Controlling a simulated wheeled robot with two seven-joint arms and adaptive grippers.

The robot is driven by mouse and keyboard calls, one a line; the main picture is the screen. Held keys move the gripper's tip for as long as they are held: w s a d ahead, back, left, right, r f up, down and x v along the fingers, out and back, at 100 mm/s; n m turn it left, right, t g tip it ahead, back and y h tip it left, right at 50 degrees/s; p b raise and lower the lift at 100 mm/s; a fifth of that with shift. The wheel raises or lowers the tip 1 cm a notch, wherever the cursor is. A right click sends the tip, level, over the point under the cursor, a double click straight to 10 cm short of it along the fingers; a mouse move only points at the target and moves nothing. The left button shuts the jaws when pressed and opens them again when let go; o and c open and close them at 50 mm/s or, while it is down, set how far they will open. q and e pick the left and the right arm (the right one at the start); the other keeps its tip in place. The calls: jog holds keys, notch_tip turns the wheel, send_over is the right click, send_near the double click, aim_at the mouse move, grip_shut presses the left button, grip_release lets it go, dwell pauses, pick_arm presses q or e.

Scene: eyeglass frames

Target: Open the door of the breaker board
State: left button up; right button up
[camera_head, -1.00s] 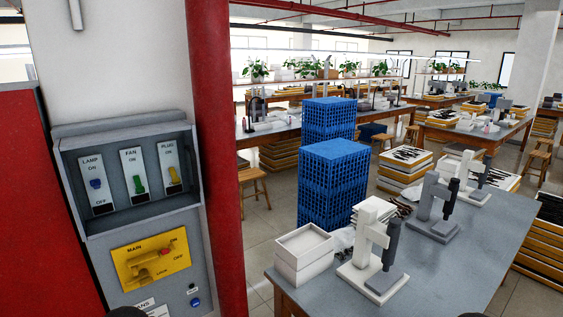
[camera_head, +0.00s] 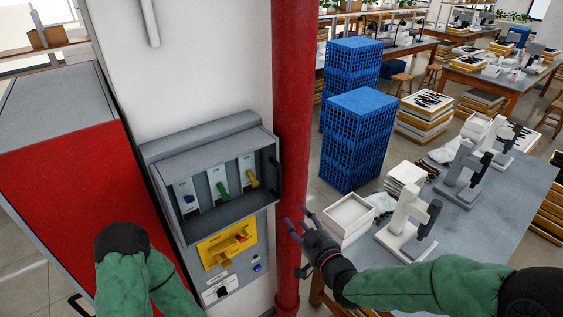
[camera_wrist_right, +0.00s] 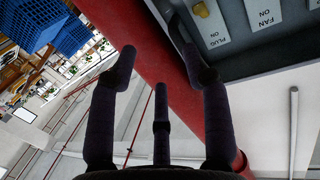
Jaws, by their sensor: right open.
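The breaker board (camera_head: 255,215) is a grey box on the white column. Its framed upper part (camera_head: 222,215) shows blue, green and yellow switches; I cannot tell whether a clear pane covers them. A dark upright handle (camera_head: 275,176) is on the right edge of this frame. My right gripper (camera_head: 297,228) is open and empty, right of the board and below the handle, in front of the red pipe. In the right wrist view, the open fingers (camera_wrist_right: 157,58) point toward the board's edge, one overlapping the handle's area. My left arm shows at lower left; its gripper is not visible.
The red pipe (camera_head: 293,110) runs upright beside the board. A red cabinet (camera_head: 80,190) stands to the left. A table with a white box (camera_head: 347,216) and microscope-like stands is to the right, close to my right forearm. Blue crates (camera_head: 352,140) stand behind it.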

aim_at(281, 194)
notch_tip(281, 194, up, 7)
jog(key=a+t+p, duration=0.1)
jog(key=p, duration=0.1)
pick_arm(q)
notch_tip(281, 194, up, 5)
jog(key=shift+w+a+p, duration=0.1)
jog(key=shift+p, duration=0.9)
pick_arm(e)
jog(key=shift+n+y, duration=0.4)
jog(key=x, duration=1)
jog(key=shift+w+f, duration=0.25)
jog(key=shift+f, duration=0.05)
grip_shut()
